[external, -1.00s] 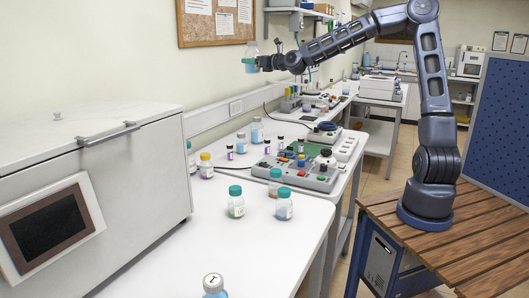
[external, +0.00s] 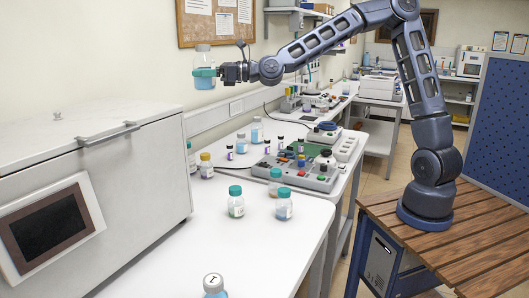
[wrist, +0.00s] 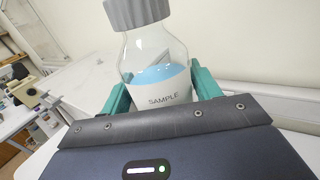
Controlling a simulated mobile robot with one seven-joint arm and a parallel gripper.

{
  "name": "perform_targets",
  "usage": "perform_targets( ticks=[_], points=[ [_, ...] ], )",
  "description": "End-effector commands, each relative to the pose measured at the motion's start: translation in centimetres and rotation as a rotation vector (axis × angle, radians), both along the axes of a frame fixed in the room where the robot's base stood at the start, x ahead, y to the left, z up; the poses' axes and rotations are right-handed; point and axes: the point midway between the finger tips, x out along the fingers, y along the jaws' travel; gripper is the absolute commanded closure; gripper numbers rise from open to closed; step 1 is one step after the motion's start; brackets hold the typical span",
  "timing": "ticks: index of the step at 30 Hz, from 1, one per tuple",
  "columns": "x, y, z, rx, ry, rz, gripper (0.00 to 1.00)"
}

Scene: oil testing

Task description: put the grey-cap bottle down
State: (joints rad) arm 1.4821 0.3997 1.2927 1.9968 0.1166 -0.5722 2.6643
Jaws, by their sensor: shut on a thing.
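The grey-cap bottle (external: 204,65) is clear glass with blue liquid, and it is held upright high above the white bench (external: 190,255). My gripper (external: 206,73) is shut on it, with teal fingers around its body. In the wrist view the bottle (wrist: 157,65) shows its grey cap and a label reading "SAMPLE". The teal fingers of my gripper (wrist: 160,97) press on both its sides. Nothing touches the bottle from below.
Two teal-cap bottles (external: 236,203) (external: 284,206) stand mid-bench. A bottle with a marked cap (external: 214,287) stands at the front edge. A yellow-cap bottle (external: 206,167) is farther back. A white chest (external: 130,190) takes up the left. The front bench between them is clear.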

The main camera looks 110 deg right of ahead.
Motion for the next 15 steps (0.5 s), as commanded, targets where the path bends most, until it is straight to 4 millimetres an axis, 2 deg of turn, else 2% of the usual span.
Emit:
perform_targets(
  ticks=[1, 6, 15],
  points=[
    [0.9, 2.4, 0.1, 0.000, -0.001, 0.034, 0.75],
    [2.8, 9.3, 0.1, 0.000, -0.001, 0.130, 0.75],
    [4.7, 21.8, 0.1, -0.002, 0.000, 0.301, 0.75]
  ],
)
